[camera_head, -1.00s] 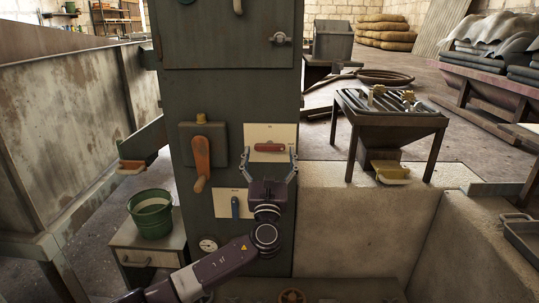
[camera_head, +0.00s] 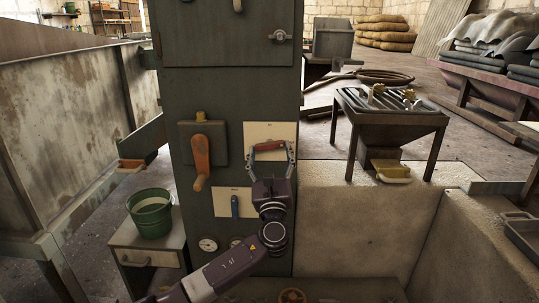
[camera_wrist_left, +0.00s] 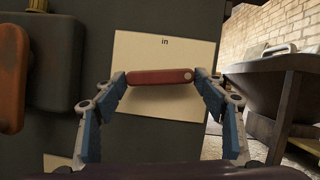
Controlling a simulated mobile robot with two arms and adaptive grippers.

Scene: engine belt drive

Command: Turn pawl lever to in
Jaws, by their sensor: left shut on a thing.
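The pawl lever (camera_head: 269,147) is a short red bar lying roughly level on a cream plate (camera_head: 258,131) on the front of the tall green cabinet. It also shows in the left wrist view (camera_wrist_left: 160,77), where the plate (camera_wrist_left: 165,47) reads "in" above the lever. My left gripper (camera_head: 271,150) comes from below, with one finger at each end of the lever. In the left wrist view the fingertips (camera_wrist_left: 162,77) touch the lever's two ends, shut on it. My right gripper is not in view.
An orange-handled crank (camera_head: 201,160) sits left of the plate. A green bucket (camera_head: 151,216) stands at the lower left. A slatted metal hopper table (camera_head: 390,118) stands to the right.

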